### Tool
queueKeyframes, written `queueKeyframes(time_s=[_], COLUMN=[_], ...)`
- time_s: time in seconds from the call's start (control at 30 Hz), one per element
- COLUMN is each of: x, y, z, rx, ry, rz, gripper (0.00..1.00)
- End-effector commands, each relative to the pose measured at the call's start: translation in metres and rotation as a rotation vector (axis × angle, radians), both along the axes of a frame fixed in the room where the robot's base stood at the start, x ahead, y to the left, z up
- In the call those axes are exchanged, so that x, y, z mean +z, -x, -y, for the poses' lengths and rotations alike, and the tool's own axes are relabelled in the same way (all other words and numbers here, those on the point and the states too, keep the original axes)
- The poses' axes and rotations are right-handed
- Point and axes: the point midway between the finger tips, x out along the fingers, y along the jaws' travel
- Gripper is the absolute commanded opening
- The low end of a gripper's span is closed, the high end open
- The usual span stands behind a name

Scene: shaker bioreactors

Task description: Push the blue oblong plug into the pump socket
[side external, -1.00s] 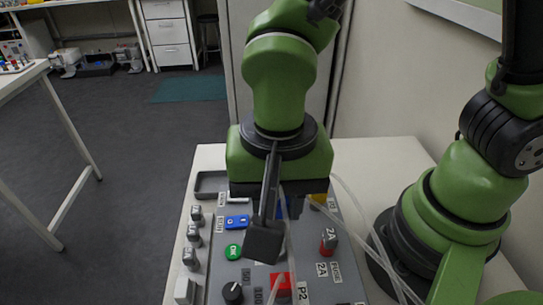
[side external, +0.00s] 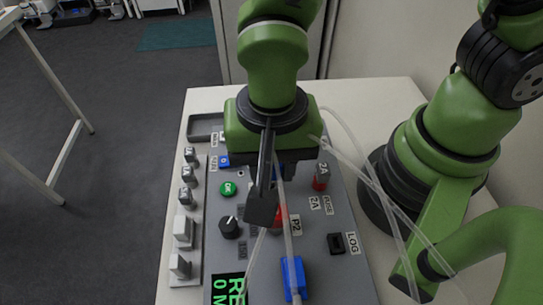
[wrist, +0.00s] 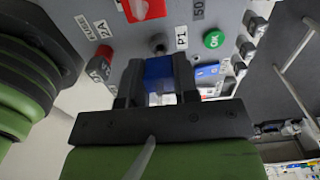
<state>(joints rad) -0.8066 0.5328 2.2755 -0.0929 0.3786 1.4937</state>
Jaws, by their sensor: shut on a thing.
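My gripper (wrist: 159,82) is shut on the blue oblong plug (wrist: 160,70), which sits between its two black fingers in the wrist view. In the side view my gripper (side external: 274,172) hangs over the grey panel, and the arm-mounted camera hides most of it and the plug. In the wrist view a small round grey fitting (wrist: 158,43) lies just beyond the plug, beside the P1 label. I cannot tell if this is the pump socket, or whether the plug touches the panel. A clear tube runs down near the gripper.
The grey panel (side external: 326,261) carries a green OK button (side external: 228,188), a black knob (side external: 230,227), a red part (side external: 280,218) by P2, and a red-topped 2A fitting (side external: 320,177). A second blue block (side external: 293,273) with a tube sits near the front. Loose clear tubes cross the right side.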

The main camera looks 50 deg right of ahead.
Motion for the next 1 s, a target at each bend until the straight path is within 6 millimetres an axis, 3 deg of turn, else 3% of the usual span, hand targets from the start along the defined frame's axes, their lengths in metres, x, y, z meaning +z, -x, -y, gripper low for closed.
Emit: queueKeyframes(time_s=[1.0], x=[-0.012], y=[0.0], z=[0.0], rx=[-0.001], ry=[0.0], rz=[0.0], gripper=[0.04])
